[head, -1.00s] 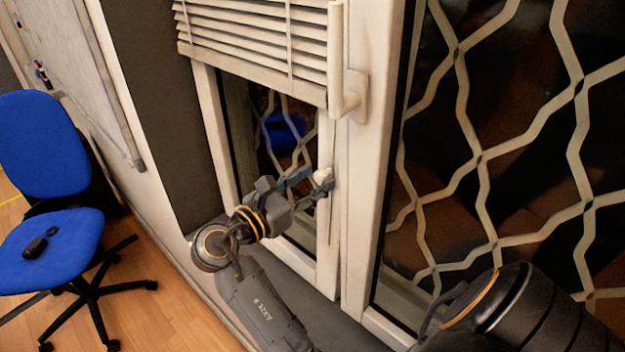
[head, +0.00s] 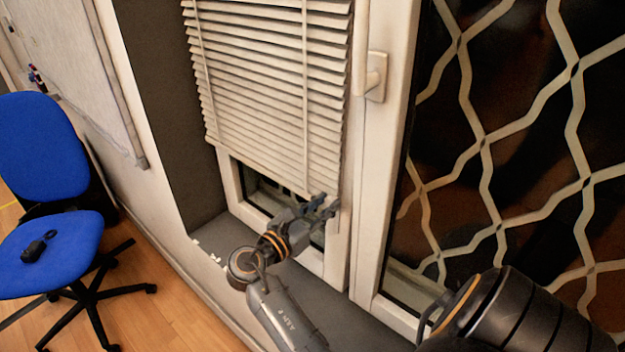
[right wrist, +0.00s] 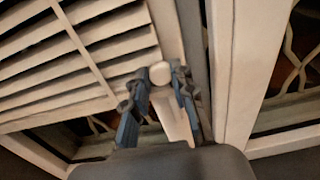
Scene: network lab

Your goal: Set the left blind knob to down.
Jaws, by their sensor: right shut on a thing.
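The left blind (head: 275,90) is a slatted white blind over the left window, covering most of its glass. Its knob is a small pale round piece (right wrist: 160,74) at the blind's lower right edge, seen between my fingers in the right wrist view. My right gripper (head: 325,207) is shut on the knob, low at the right side of the window frame. The fingers mostly hide the knob in the head view. A strip of dark glass (head: 258,192) shows below the blind. My left gripper is not in view.
A white window handle (head: 374,80) is above and right of my gripper. A large patterned window (head: 520,150) fills the right. The grey sill (head: 215,235) runs below. A blue chair (head: 45,150) stands at the left on a wooden floor.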

